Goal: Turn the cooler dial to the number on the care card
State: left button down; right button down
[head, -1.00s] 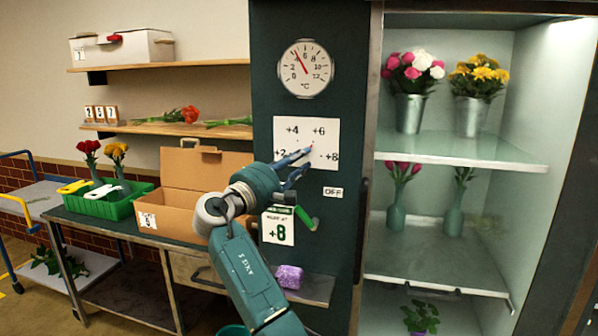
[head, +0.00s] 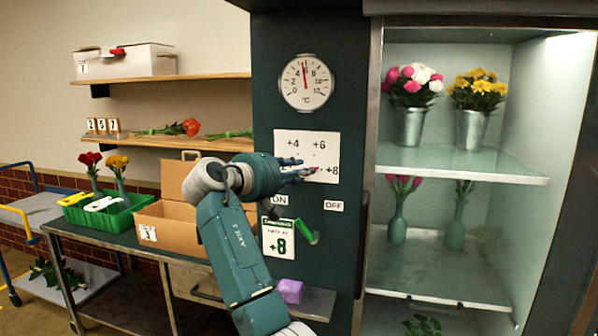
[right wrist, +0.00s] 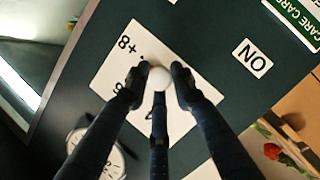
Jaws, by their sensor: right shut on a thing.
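The dial's white plate (head: 332,147) is on the dark green cooler panel, with +4, +6 and +8 readable. My right gripper (head: 302,172) covers the plate's lower left and the dial knob in the head view. In the right wrist view its fingers are closed around the round white knob (right wrist: 160,79). A red pointer mark shows beside the fingertips, close to the +8. The care card (head: 279,239) hangs below and reads +8. The round thermometer (head: 306,82) above has its needle near 6. My left gripper is not in view.
A green handle (head: 309,237) sticks out beside the care card, below the ON label (head: 280,199) and the OFF label (head: 333,206). A purple block (head: 290,291) lies on the ledge below. Right, the cooler shelves (head: 460,165) hold flowers; left is a workbench with a cardboard box (head: 166,231).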

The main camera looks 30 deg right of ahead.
jog(key=shift+m, duration=0.5)
jog(key=shift+y, duration=0.3)
jog(key=c, duration=1.7)
grip_release()
jog(key=shift+c, duration=0.2)
jog(key=shift+w, duration=0.1)
jog(key=v, duration=1.2)
jog(key=shift+f, duration=0.15)
